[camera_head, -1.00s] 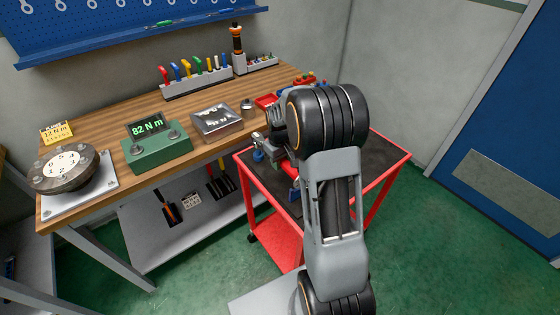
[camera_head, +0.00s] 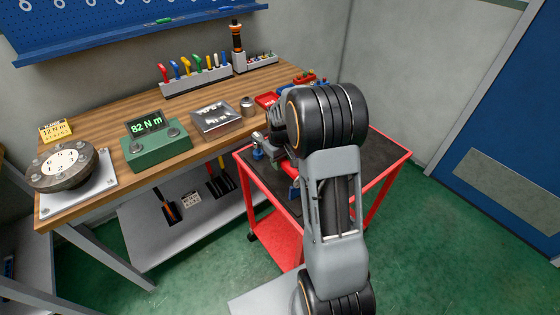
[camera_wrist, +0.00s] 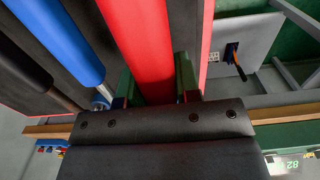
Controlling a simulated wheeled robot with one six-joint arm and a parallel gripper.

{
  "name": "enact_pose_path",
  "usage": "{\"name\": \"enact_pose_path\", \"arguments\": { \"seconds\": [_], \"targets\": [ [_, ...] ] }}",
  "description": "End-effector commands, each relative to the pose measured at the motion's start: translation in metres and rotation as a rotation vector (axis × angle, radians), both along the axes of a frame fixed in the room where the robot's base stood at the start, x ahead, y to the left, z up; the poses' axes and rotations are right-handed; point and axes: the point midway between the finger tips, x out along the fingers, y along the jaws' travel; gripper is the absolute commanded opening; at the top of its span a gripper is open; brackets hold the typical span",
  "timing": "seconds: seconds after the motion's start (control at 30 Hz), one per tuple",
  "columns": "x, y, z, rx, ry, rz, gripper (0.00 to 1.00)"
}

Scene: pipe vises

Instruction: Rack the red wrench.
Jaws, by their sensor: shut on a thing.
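The red wrench shows in the wrist view as a thick red handle (camera_wrist: 140,45) running up between the two green-edged fingers of my gripper (camera_wrist: 155,85). The fingers are shut on it, one on each side. Its head is not seen in the wrist view. In the head view my arm hides most of my gripper and the wrench, above the red cart (camera_head: 398,165). A grey rack (camera_head: 200,87) with several coloured handles stands at the back of the wooden bench.
A green box (camera_head: 157,150) reading 82 N m, a silver tray (camera_head: 215,122) and a round dial fixture (camera_head: 62,168) stand on the bench. The lower shelf (camera_head: 150,225) holds dark slots with handles.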

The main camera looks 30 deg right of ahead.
Motion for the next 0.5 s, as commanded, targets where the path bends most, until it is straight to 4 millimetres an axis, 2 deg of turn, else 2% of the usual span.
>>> {"name": "enact_pose_path", "arguments": {
  "seconds": [0.5],
  "targets": [
    [0.0004,-0.0001,-0.0058,-0.001,-0.002,0.000,0.00]
  ]
}}
